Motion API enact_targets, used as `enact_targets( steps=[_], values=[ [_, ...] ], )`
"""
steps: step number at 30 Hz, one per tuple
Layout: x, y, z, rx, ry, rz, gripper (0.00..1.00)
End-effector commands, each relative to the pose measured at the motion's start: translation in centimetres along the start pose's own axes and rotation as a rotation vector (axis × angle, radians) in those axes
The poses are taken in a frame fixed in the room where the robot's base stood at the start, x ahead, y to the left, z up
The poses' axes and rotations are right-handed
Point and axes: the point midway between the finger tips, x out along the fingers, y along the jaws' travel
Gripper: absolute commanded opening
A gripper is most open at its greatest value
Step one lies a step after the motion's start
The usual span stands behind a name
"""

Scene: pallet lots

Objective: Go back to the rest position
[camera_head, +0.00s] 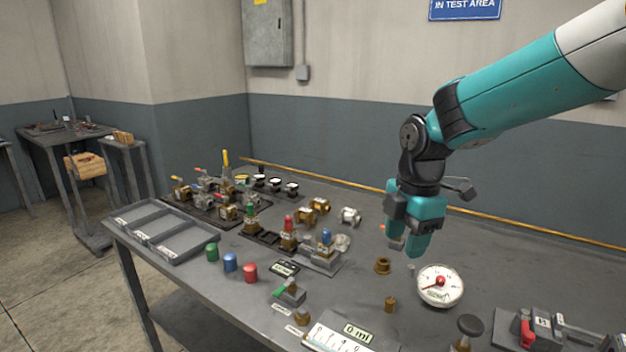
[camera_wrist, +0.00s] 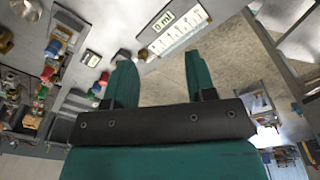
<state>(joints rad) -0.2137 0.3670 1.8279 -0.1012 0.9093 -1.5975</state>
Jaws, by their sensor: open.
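My gripper (camera_head: 405,242) is teal and black and hangs above the right half of the grey workbench (camera_head: 340,210), fingers pointing down. In the wrist view its two teal fingers (camera_wrist: 158,85) stand apart with nothing between them. In the head view it is left of and above the round white gauge with a red needle (camera_head: 440,286). A brass fitting (camera_head: 383,266) stands on the bench just below and left of the fingers. The gripper appears clear of both.
A grey divided tray (camera_head: 165,232) lies at the bench's left end. Valves crowd a dark rack (camera_head: 200,208). Green, blue (camera_head: 230,262) and red caps stand near the front edge. A "0 ml" display panel (camera_head: 340,338) is at the front. A clamp-like fixture (camera_head: 545,330) sits at right.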

Motion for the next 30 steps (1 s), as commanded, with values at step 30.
enact_targets(
  steps=[30],
  values=[
    [-3.5, -23.0, -11.5, 1.27, 0.295, -0.12, 0.51]
  ],
)
